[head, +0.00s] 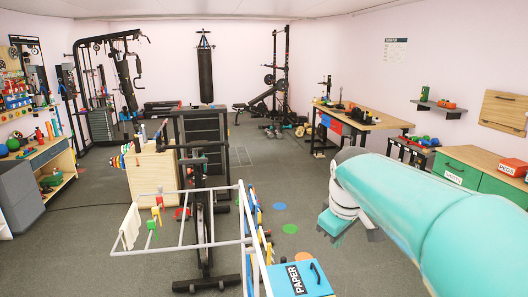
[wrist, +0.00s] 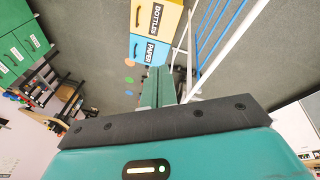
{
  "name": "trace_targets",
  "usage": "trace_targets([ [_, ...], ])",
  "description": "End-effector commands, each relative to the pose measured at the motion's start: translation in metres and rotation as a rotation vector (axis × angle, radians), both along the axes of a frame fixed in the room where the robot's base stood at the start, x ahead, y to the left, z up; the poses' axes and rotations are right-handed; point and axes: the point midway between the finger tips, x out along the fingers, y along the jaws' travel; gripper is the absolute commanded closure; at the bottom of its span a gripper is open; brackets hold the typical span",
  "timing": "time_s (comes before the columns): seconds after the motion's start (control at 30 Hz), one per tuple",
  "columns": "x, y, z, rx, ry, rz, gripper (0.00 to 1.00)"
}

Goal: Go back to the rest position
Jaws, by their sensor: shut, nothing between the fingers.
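My gripper (head: 335,224) hangs at the end of my teal arm, right of centre in the head view. It is above the grey floor, to the right of the white drying rack. In the wrist view my gripper (wrist: 158,72) shows two green fingers pressed together, with nothing visible between them. The fingertips point toward the blue PAPER box (wrist: 150,49), apparently apart from it. The same PAPER box (head: 300,279) is at the bottom of the head view. Part of my gripper is hidden behind my wrist in the head view.
The white drying rack (head: 182,192) stands front centre. A wooden workbench (head: 366,119) and green drawers (head: 463,173) line the right side. A yellow BOTTLES box (wrist: 157,16) adjoins the PAPER box. Coloured spots (head: 280,207) lie on the floor. Open floor lies in the middle.

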Motion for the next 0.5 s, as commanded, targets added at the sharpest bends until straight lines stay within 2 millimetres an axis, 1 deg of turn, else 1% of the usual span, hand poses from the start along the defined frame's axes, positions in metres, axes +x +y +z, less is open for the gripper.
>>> trace_targets([
  [0.03, -0.017, 0.001, 0.004, 0.009, -0.019, -0.038, 1.00],
  [0.23, -0.077, 0.005, 0.003, 0.066, -0.078, -0.206, 1.00],
  [0.37, -0.115, 0.006, -0.004, 0.115, -0.116, -0.312, 1.00],
  [0.5, -0.154, 0.007, -0.017, 0.175, -0.155, -0.425, 1.00],
])
